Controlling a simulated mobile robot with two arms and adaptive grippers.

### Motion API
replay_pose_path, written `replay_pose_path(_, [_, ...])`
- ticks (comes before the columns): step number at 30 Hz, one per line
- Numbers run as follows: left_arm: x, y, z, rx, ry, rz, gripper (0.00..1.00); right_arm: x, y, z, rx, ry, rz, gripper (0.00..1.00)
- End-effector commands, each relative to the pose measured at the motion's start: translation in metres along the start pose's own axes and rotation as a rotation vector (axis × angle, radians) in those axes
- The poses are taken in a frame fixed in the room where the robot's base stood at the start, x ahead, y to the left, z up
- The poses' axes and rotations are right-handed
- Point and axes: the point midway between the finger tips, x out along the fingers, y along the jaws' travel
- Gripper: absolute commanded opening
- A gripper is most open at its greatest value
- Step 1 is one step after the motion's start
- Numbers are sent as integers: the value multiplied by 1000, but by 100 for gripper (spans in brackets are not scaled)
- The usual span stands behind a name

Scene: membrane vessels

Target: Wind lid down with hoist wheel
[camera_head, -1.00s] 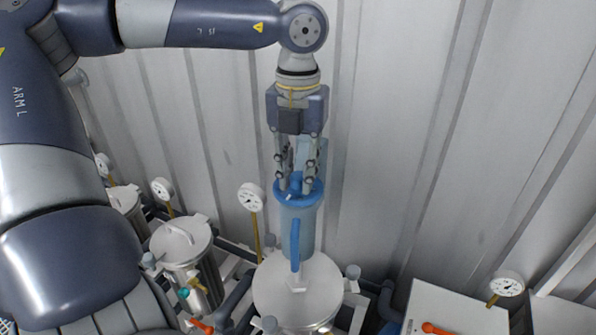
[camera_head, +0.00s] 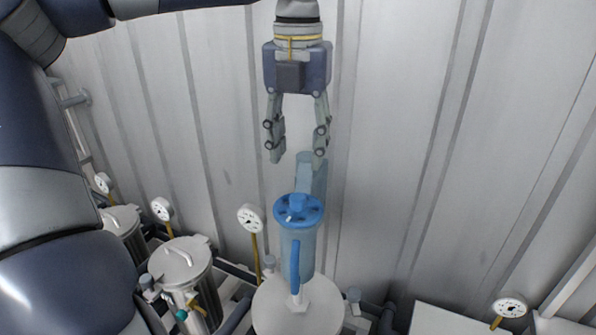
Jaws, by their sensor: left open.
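The blue hoist wheel (camera_head: 298,209) tops a pale blue hoist column (camera_head: 306,250) in the middle of the head view. A blue handle or arm (camera_head: 295,266) hangs down its front to the round metal lid (camera_head: 270,308) below. The lid's lower part is cut off by the frame edge, so I cannot tell whether it rests on its vessel. My left gripper (camera_head: 296,153) is open and empty. It points down above the wheel, clear of it, with its fingers spread. My right gripper does not show.
Lidded metal vessels (camera_head: 181,262) stand at the lower left with gauges. One gauge (camera_head: 251,217) stands close left of the hoist column. A white box (camera_head: 448,319) and another gauge (camera_head: 510,307) are at the lower right. A ribbed metal wall rises close behind.

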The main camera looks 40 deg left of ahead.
Motion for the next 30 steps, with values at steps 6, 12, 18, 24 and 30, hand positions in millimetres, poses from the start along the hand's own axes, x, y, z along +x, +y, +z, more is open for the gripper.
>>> replay_pose_path(6, [-23,0,0,0,0,1,44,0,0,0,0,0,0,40])
replay_pose_path(12, [-26,0,0,0,0,0,44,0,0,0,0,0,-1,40])
replay_pose_path(18, [-25,0,0,0,1,0,44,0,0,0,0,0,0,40])
replay_pose_path(24, [-25,0,0,0,1,0,44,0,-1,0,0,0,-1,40])
replay_pose_path(30, [-25,0,0,0,1,0,44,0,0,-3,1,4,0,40])
